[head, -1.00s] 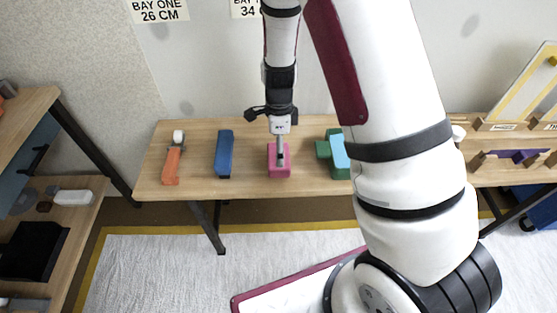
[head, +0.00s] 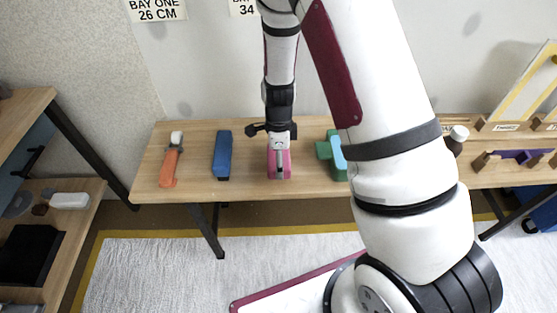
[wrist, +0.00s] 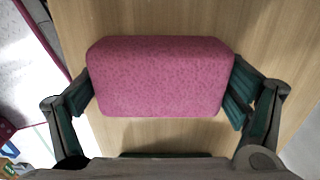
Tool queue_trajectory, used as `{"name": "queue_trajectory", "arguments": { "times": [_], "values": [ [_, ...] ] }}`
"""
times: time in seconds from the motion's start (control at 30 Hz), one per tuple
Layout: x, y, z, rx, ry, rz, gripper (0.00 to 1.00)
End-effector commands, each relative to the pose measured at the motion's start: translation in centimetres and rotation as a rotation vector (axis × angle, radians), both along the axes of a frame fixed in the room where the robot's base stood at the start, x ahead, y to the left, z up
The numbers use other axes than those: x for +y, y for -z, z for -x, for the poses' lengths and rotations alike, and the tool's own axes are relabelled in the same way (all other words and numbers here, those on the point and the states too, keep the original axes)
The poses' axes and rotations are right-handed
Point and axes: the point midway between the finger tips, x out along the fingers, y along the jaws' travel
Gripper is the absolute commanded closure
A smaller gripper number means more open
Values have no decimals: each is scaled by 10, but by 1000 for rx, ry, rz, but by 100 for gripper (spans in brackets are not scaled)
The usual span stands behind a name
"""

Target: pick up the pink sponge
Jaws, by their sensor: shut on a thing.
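The pink sponge (head: 286,164) is a pink block at the middle of the wooden table, partly hidden by my gripper (head: 279,163) in the head view. In the wrist view the sponge (wrist: 160,77) fills the space between the two fingers of my gripper (wrist: 161,92). The fingers press its left and right ends, so my gripper is shut on it. Wood grain shows behind the sponge. I cannot tell whether it touches the tabletop.
On the table (head: 250,187), a blue block (head: 222,155) and an orange-handled tool (head: 170,165) stand to the left. A green object (head: 324,150) stands close on the right. A dark bottle with a white cap (head: 456,139) is farther right. A shelf (head: 85,222) is at the left.

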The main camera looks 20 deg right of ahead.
Motion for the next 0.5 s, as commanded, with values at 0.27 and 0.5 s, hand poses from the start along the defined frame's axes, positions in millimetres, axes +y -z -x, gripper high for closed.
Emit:
{"name": "queue_trajectory", "arguments": {
  "times": [0.27,0.5],
  "values": [
    [0,-4,0,0,0,0,32],
    [0,-29,0,-3,0,1,32]
  ]
}}
